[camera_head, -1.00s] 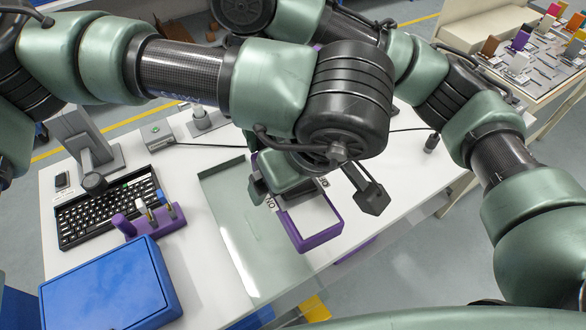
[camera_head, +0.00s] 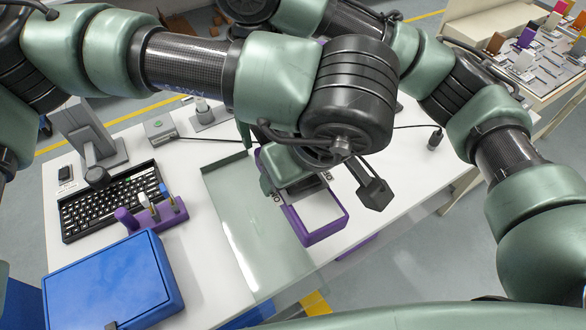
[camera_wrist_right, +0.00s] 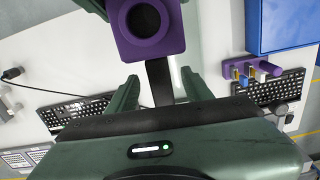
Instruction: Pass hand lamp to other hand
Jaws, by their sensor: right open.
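The hand lamp (camera_wrist_right: 150,42) shows in the right wrist view as a purple square head with a dark round opening. A dark part of it (camera_wrist_right: 159,82) reaches down between the two green fingers of my right gripper (camera_wrist_right: 158,84), which stand apart on either side. Green parts of my left gripper flank the lamp head at the top of that view; it appears to hold the lamp, though its fingertips are not clear. In the head view my left arm crosses the middle and hides the lamp and most of both grippers.
A purple frame with a white inside (camera_head: 343,222) lies on the table beside a glassy plate (camera_head: 262,262).

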